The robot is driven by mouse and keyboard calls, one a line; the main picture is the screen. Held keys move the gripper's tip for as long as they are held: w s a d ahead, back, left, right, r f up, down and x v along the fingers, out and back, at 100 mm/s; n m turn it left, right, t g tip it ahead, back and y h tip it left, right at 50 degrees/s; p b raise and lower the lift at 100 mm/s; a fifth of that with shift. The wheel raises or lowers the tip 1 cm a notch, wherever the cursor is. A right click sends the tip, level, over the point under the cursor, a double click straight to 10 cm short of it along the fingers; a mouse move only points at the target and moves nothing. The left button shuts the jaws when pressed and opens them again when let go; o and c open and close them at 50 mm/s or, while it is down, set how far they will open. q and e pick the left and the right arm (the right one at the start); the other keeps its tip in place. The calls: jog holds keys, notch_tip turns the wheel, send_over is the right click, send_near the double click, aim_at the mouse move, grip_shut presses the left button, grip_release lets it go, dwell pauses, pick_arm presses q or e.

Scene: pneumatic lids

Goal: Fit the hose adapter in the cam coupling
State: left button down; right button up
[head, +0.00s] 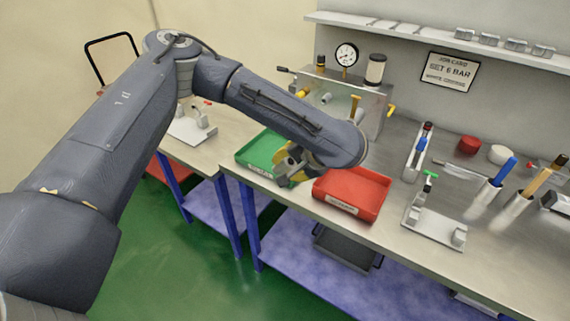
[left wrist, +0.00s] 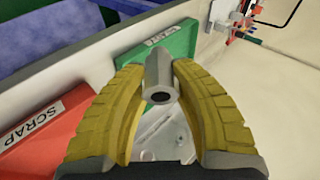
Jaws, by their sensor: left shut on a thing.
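My left gripper (head: 287,172) is above the front of the bench, by the green tray and the red tray. In the left wrist view its yellow ribbed fingers (left wrist: 158,88) are shut on a grey metal tube with a round open end, which looks like the hose adapter (left wrist: 160,70). The head view does not show the adapter clearly. A light grey fixture with small red parts (head: 192,128) stands on the left bench and may hold the cam coupling; I cannot tell. It seems to show at the upper right of the wrist view (left wrist: 222,12). My right gripper is not in view.
The green tray (head: 247,160) and the red scrap tray (head: 345,208) sit on the bench's front edge. A valve panel with a gauge (head: 346,54) stands behind. A second fixture with a green handle (head: 435,226) and upright tools are at right. A gap separates the benches.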

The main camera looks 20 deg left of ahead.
pick_arm(q)
jog(key=w+d+m+t+h, duration=0.45)
jog(key=w+m, duration=0.25)
jog(key=w, duration=0.3)
jog(key=w+d+m+t+h, duration=0.3)
jog(key=w+m+t+h, duration=0.25)
jog(key=w+m, duration=0.3)
jog(key=shift+s+d+f+m+h, duration=0.25)
jog(key=shift+d+f+m+h, duration=0.25)
jog(key=shift+m+h, duration=0.5)
jog(key=shift+s+d+f+m+h, duration=0.25)
jog(key=shift+f+m+h, duration=0.45)
jog(key=shift+h, duration=0.55)
jog(key=shift+s+d+f+m+h, duration=0.25)
jog(key=shift+d+f+m+h, duration=0.25)
jog(key=shift+m+h, duration=0.5)
jog(key=shift+f+h, duration=0.2)
jog(key=shift+h, duration=0.15)
jog(key=shift+w+d+r, duration=0.1)
jog(key=shift+w+d, duration=0.1)
jog(key=shift+w, duration=0.7)
jog(key=shift+w+d+f, duration=0.1)
jog(key=shift+w+d, duration=0.15)
jog(key=shift+w, duration=0.65)
jog(key=shift+w+d+r, duration=0.1)
jog(key=shift+w+d, duration=0.1)
jog(key=shift+w, duration=0.7)
